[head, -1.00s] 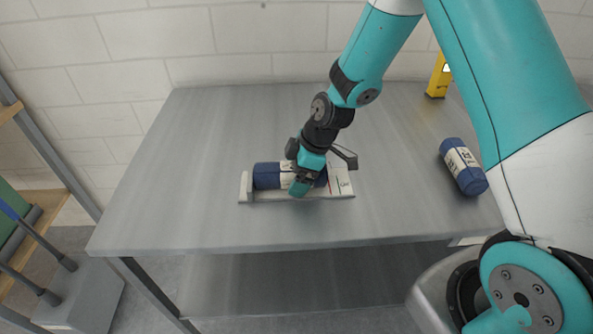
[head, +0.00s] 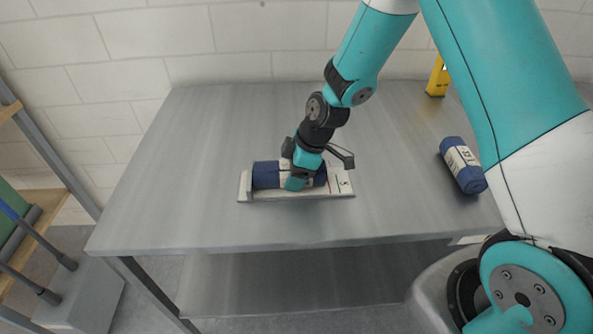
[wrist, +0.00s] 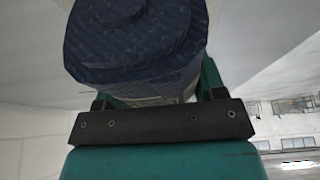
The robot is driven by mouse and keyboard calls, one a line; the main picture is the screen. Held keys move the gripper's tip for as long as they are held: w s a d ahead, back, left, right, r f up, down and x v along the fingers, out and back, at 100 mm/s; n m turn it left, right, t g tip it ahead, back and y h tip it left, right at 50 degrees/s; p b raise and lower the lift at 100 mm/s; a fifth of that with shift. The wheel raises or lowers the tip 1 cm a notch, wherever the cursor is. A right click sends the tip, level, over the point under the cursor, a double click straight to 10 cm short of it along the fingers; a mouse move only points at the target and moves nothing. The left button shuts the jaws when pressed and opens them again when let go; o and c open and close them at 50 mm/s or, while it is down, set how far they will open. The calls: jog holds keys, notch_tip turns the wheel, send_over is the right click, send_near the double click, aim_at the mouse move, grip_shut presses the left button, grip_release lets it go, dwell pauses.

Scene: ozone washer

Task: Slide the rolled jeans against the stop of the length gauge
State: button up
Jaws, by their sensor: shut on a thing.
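The rolled jeans (head: 266,174), a dark blue roll with a pale label band, lie lengthwise along the white length gauge (head: 342,184). The upright stop (head: 245,186) is at the gauge's left end. The roll's left end is at or very near the stop; I cannot tell whether they touch. My gripper (head: 294,180) is shut on the roll around its middle and hides part of it. In the wrist view the roll's coiled end (wrist: 135,35) fills the top, between the teal fingers. Coloured marks show on the gauge's right part.
A second blue rolled jeans (head: 463,166) with a pale label lies at the right of the grey table (head: 190,200). A yellow object (head: 438,76) stands at the back right. The table left of the gauge is clear.

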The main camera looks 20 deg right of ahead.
jog(key=shift+w+a+r, duration=0.1)
jog(key=shift+w+a, duration=0.1)
jog(key=shift+a, duration=0.35)
jog(key=shift+w+a, duration=0.15)
jog(key=shift+a, duration=0.4)
jog(key=o, duration=1.2)
jog(key=shift+d, duration=0.2)
jog(key=shift+d+r, duration=0.1)
jog(key=b+v, duration=0.2)
jog(key=v, duration=1.5)
